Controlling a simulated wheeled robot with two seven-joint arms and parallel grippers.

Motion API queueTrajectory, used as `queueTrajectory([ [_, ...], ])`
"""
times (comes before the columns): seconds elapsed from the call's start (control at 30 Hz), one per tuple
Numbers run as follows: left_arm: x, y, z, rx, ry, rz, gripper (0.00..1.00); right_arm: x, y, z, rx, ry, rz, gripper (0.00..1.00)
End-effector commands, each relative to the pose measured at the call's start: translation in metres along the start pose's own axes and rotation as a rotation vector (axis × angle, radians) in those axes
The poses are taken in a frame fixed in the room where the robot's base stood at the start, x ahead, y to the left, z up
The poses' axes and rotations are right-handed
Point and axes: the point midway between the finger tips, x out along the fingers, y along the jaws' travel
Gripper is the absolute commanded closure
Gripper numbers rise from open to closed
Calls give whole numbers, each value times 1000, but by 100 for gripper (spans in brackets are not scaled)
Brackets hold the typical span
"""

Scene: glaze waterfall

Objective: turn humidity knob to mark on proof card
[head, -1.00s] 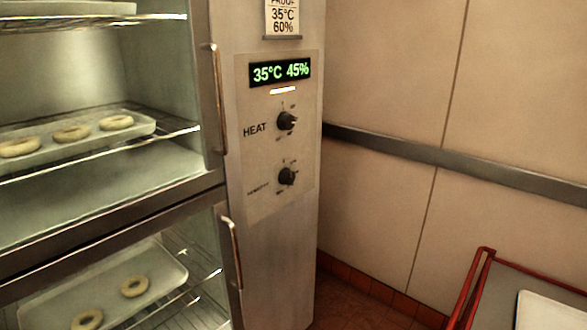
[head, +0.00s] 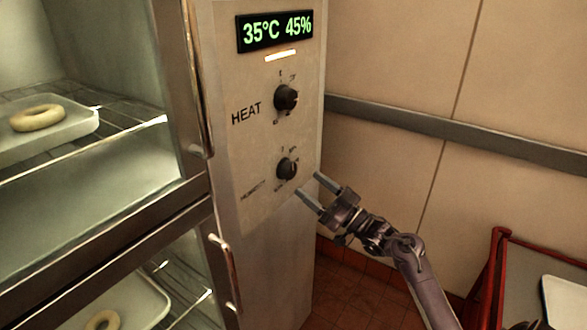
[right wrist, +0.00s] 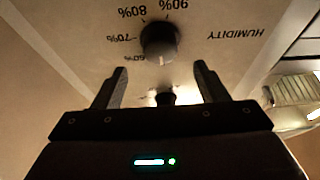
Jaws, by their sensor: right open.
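The black humidity knob (head: 287,169) is the lower knob on the cabinet's panel. The right wrist view shows it upside down (right wrist: 159,42), with marks from 60% to 90% around it and a pale line at its lower edge in the picture. The display (head: 277,32) reads 35°C 45%. My right gripper (head: 308,184) is open and empty, just right of and below the knob in the head view. In the right wrist view its two fingers (right wrist: 161,66) point toward the knob, apart from it. The proof card and my left gripper are out of view.
The black heat knob (head: 286,98) sits above the humidity knob. Metal door handles (head: 224,268) stand to the left, by shelves with dough rings (head: 38,118). A red-framed cart (head: 497,270) is at lower right. A wall rail (head: 440,135) runs behind.

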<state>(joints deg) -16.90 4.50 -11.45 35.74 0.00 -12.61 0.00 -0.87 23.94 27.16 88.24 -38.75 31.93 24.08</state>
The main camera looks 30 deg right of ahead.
Motion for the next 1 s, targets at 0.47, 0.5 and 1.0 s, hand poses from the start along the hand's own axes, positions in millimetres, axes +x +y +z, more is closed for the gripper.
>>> queueTrajectory([
  [0.47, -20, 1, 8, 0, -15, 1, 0, 62, 1, 0, -1, -2, 3, 33],
  [0.5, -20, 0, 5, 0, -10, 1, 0, 63, 0, 0, -1, -2, 3, 33],
  [1.0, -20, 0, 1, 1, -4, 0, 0, 63, 0, 1, -1, -3, 3, 68],
])
